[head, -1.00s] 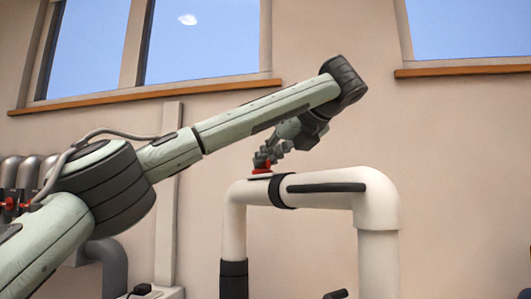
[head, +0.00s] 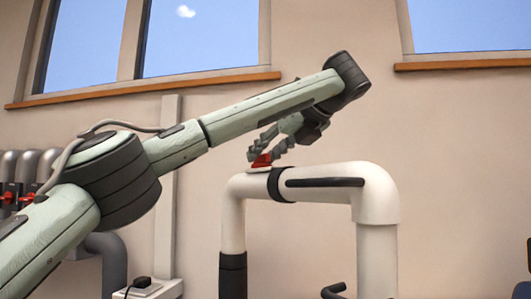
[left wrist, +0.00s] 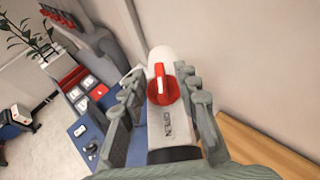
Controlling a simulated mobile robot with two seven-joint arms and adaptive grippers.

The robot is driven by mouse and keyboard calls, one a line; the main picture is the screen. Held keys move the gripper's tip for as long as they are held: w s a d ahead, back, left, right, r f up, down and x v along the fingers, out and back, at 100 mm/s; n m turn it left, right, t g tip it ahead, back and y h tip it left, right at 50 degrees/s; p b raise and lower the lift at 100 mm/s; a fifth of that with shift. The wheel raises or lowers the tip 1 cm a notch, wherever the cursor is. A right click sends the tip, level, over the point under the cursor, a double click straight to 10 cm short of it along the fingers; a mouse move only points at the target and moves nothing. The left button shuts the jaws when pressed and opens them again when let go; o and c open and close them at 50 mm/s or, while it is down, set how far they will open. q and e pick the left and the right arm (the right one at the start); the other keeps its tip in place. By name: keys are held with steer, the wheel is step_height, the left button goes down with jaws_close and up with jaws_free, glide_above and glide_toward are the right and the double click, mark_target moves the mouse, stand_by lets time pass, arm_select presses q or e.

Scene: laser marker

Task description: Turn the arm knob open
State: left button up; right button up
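The arm knob (head: 262,160) is red and sits on top of the white pipe-shaped arm (head: 232,205), near its left bend. In the left wrist view the knob (left wrist: 161,88) is a red disc with a raised grip bearing a white mark, above dark lettering on the white arm. My left gripper (head: 268,146) is at the knob from above. In the left wrist view its fingers (left wrist: 163,88) stand apart on either side of the knob, with gaps visible, so it is open. My right gripper is in neither view.
Grey pipes with red valves (head: 25,190) stand at the far left. A windowed wall is behind. The left wrist view shows a blue surface (left wrist: 88,140) below and a plant (left wrist: 28,32).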

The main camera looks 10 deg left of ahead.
arm_select(q)
steer(key=v, duration=1.2)
steer(key=shift+f, duration=0.1)
